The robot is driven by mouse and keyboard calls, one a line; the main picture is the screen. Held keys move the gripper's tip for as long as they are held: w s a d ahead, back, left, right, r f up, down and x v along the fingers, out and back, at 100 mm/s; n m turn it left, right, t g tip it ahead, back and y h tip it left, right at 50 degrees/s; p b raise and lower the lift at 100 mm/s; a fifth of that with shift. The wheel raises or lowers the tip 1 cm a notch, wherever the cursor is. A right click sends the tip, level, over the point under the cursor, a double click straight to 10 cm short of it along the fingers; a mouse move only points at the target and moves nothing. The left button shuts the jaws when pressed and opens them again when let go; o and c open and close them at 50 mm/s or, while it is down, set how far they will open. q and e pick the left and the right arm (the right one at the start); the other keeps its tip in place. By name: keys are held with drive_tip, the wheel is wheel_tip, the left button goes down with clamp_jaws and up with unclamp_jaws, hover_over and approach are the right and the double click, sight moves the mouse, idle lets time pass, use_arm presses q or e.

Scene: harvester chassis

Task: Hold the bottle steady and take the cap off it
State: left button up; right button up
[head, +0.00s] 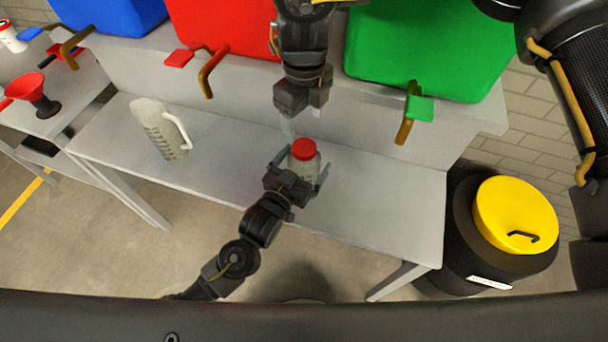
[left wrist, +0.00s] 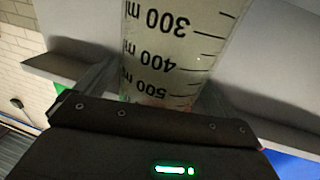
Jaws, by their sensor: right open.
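The bottle (head: 301,168) stands upright on the grey bench, a clear bottle with a red cap (head: 303,148) on its top. In the left wrist view the bottle (left wrist: 180,45) fills the space between the fingers, with millilitre marks upside down. My left gripper (head: 300,166) reaches in from below with a finger on each side of the bottle. Whether both fingers press on it I cannot tell. My right gripper (head: 304,118) is open and empty, pointing down above the cap and apart from it.
A white measuring jug (head: 157,128) stands on the bench to the left. Blue (head: 115,12), red (head: 222,25) and green bins (head: 432,45) stand on the ledge behind. A red funnel (head: 27,86) is at far left. A black barrel with yellow lid (head: 512,212) stands at right.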

sight(304, 146)
use_arm(q)
drive_tip(key=c, duration=1.4)
drive_tip(key=shift+c, duration=1.3)
use_arm(e)
drive_tip(key=shift+s+f, duration=0.1)
drive_tip(key=shift+f, duration=0.1)
use_arm(q)
drive_tip(key=shift+c, duration=0.6)
use_arm(e)
drive_tip(key=shift+s+a+f+m, duration=0.1)
drive_tip(key=shift+s+a+m, duration=0.1)
drive_tip(key=shift+a+m, duration=0.1)
drive_tip(key=m, duration=2)
drive_tip(key=shift+w+m, duration=0.1)
drive_tip(key=shift+m, duration=0.3)
drive_tip(key=m, duration=0.5)
drive_tip(key=shift+w+d+r, duration=0.1)
drive_tip(key=shift+d+r, duration=0.05)
drive_tip(key=shift+r, duration=0.1)
drive_tip(key=m, duration=0.4)
drive_tip(key=shift+w+d+m, duration=0.1)
drive_tip(key=shift+m, duration=0.2)
drive_tip(key=m, duration=0.5)
drive_tip(key=shift+f, duration=3.95)
